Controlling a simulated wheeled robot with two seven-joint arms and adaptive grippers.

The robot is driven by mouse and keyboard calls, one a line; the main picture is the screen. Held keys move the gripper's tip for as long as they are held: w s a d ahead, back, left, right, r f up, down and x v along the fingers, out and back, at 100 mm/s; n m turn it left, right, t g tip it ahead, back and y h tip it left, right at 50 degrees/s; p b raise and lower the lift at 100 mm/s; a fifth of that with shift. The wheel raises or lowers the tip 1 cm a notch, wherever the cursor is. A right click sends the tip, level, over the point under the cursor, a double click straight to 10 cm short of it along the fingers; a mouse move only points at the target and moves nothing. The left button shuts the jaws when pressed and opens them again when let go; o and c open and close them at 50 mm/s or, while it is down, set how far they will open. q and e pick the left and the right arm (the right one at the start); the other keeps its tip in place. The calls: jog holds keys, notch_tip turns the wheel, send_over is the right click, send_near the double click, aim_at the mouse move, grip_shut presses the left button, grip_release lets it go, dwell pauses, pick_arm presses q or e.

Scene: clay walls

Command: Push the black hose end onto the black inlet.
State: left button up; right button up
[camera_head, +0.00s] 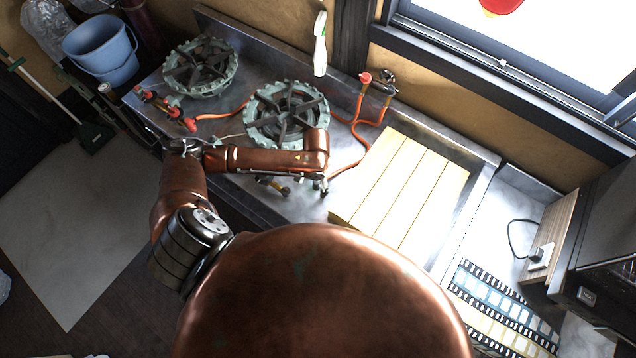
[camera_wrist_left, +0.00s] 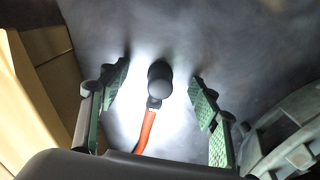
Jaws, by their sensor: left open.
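In the left wrist view a rounded black hose end (camera_wrist_left: 160,78) with an orange hose (camera_wrist_left: 146,130) shows against the grey metal worktop. My left gripper (camera_wrist_left: 160,98) is open, with a green-padded finger on each side of the hose end and visible gaps to both. In the head view my left gripper (camera_head: 321,186) points down between a burner and the yellow slabs, and it hides the hose end. A small brass-coloured fitting with a dark tip (camera_head: 284,190) shows left of the gripper. I cannot tell whether it is the black inlet. My right gripper is not in view.
Two round grey-green burners (camera_head: 200,68) stand on the worktop (camera_head: 225,125). Orange hoses (camera_head: 357,130) run to red-topped fittings at the back wall. Pale yellow slabs (camera_head: 400,195) lie close to the right of my gripper.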

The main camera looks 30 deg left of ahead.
pick_arm(q)
jog(key=shift+c, duration=0.4)
grip_shut()
dwell(0.5)
jog(key=shift+r, duration=0.15)
jog(key=shift+r+p, duration=2.85)
jog(key=shift+p, duration=0.65)
